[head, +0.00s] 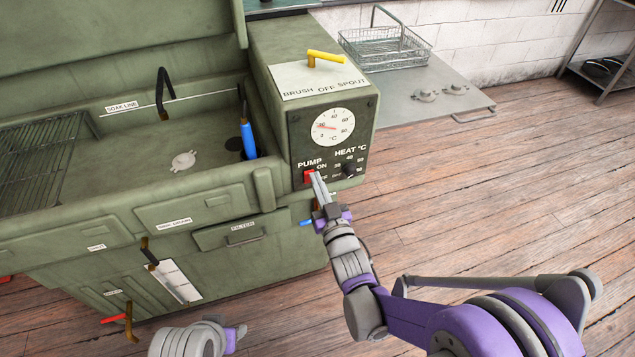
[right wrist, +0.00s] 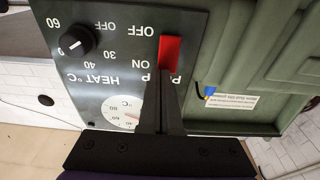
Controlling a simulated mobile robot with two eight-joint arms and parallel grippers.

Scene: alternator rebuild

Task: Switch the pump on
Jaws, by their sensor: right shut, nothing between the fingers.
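The pump switch (head: 309,177) is a small red rocker below the PUMP label on the green washer's control panel (head: 301,146). In the right wrist view the red switch (right wrist: 171,52) shows between the ON and OFF labels, the picture being upside down. My right gripper (head: 318,182) is shut and empty. Its fingertips lie at the switch, over its ON end in the right wrist view (right wrist: 167,78). I cannot tell whether they touch it or which way the rocker is tipped. The fingers hide part of the switch. My left gripper's fingers do not show.
A black HEAT knob (head: 350,170) sits just right of the switch, below a white dial (head: 332,127). A yellow lever (head: 326,57) is on top. The open basin holds a blue-handled brush (head: 248,138). A wire basket (head: 387,48) stands on the side shelf (head: 460,106).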

